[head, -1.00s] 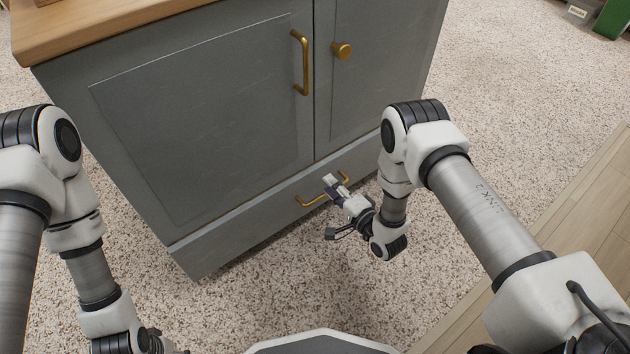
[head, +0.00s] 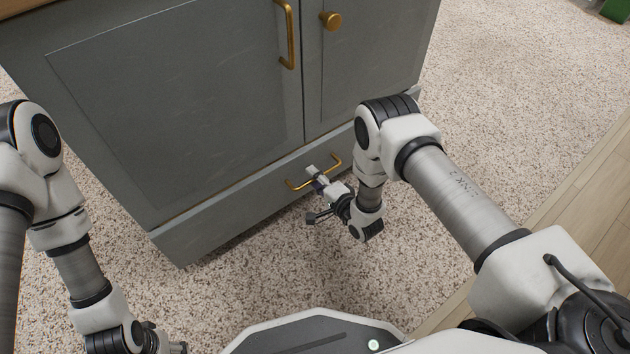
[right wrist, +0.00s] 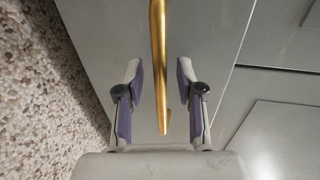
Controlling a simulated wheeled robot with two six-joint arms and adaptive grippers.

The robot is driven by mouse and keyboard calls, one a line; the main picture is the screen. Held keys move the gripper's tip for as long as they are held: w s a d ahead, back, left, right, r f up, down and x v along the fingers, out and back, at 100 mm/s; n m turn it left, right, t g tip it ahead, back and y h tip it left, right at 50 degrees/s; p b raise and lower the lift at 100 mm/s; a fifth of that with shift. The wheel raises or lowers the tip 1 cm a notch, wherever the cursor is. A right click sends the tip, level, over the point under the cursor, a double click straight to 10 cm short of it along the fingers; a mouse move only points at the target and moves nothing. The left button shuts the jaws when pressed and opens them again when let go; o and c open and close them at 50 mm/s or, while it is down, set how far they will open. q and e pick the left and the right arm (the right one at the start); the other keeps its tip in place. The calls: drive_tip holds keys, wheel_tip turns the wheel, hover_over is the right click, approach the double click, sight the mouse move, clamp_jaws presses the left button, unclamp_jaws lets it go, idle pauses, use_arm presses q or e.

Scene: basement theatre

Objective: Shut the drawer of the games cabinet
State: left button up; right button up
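The grey games cabinet (head: 190,100) has a wide drawer (head: 235,205) at its base. The drawer front appears to stand out a little from the doors above it. Its brass bar handle (head: 335,163) also shows in the right wrist view (right wrist: 158,60). My right gripper (head: 313,174) is at the handle. In the right wrist view its fingers (right wrist: 158,85) are apart, one on each side of the bar, with gaps visible. My left gripper (head: 172,347) is at the bottom edge, well away from the cabinet and partly cut off; its fingers are unclear.
Speckled carpet (head: 440,220) is clear around the cabinet. A wood floor strip (head: 590,225) runs along the right.

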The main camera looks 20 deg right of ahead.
clamp_jaws()
drive_tip(key=shift+w+a+r, duration=0.1)
drive_tip(key=shift+w+a, duration=0.1)
drive_tip(key=shift+w, duration=0.35)
drive_tip(key=shift+w+a+r, duration=0.1)
drive_tip(key=shift+w+a, duration=0.1)
drive_tip(key=shift+w, duration=0.35)
unclamp_jaws()
drive_tip(key=shift+a+f, duration=0.1)
drive_tip(key=shift+f, duration=0.05)
drive_tip(key=v, duration=1.2)
